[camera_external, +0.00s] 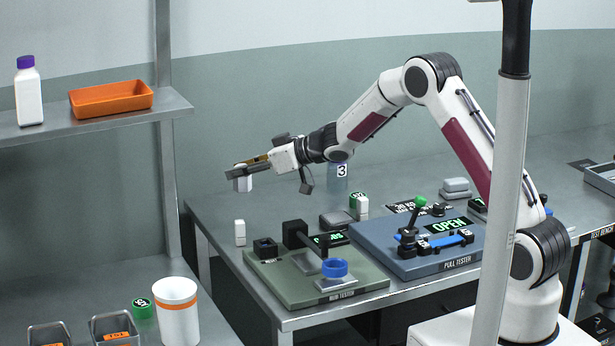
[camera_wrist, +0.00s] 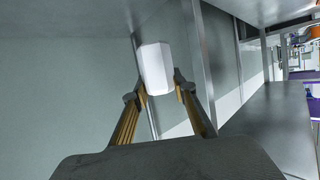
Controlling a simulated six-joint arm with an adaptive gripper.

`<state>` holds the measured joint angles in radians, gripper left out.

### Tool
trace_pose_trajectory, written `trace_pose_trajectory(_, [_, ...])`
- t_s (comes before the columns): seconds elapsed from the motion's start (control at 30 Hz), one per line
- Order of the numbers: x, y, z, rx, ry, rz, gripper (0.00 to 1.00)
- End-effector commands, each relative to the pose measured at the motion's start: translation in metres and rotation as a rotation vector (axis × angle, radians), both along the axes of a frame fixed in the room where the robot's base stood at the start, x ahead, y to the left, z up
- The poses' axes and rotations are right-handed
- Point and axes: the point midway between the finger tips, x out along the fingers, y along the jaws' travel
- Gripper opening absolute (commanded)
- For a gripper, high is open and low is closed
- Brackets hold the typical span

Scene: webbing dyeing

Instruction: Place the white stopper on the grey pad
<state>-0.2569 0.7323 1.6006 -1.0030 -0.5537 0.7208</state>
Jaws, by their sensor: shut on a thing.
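In the wrist view the stopper (camera_wrist: 156,66) is a white faceted piece between the fingertips (camera_wrist: 157,92). A dark grey rounded pad (camera_external: 336,219) lies on the table behind the rub tester, to the right of and below my gripper. Another flat grey piece (camera_external: 337,284) lies at the rub tester's front, under a blue ring. I cannot tell for certain which one is the task's pad.
The green rub tester (camera_external: 290,296) and blue pull tester (camera_external: 385,262) with its green-knobbed lever fill the table's front. A small white block (camera_external: 240,232) stands near the left edge. A shelf (camera_external: 90,128) with an orange tray (camera_external: 112,97) is at the left.

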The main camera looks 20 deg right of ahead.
Motion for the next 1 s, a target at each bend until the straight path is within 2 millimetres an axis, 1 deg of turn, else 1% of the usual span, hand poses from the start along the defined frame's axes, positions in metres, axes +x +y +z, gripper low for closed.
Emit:
trace_pose_trajectory(0.37, [0.001, -0.003, 0.0, 0.001, 0.0, -0.004, 0.05])
trace_pose_trajectory(0.47, [0.004, -0.01, 0.0, 0.0, 0.0, -0.014, 0.05])
trace_pose_trajectory(0.57, [0.01, -0.023, 0.001, 0.0, -0.001, -0.032, 0.05])
trace_pose_trajectory(0.67, [0.018, -0.044, 0.003, 0.001, -0.001, -0.061, 0.05])
trace_pose_trajectory(0.77, [0.027, -0.071, 0.006, 0.001, -0.001, -0.096, 0.05])
trace_pose_trajectory(0.8, [0.031, -0.083, 0.007, 0.001, -0.001, -0.113, 0.05])
trace_pose_trajectory(0.87, [0.036, -0.102, 0.01, 0.0, -0.001, -0.137, 0.05])
trace_pose_trajectory(1.0, [0.046, -0.149, 0.014, 0.001, -0.001, -0.196, 0.05])
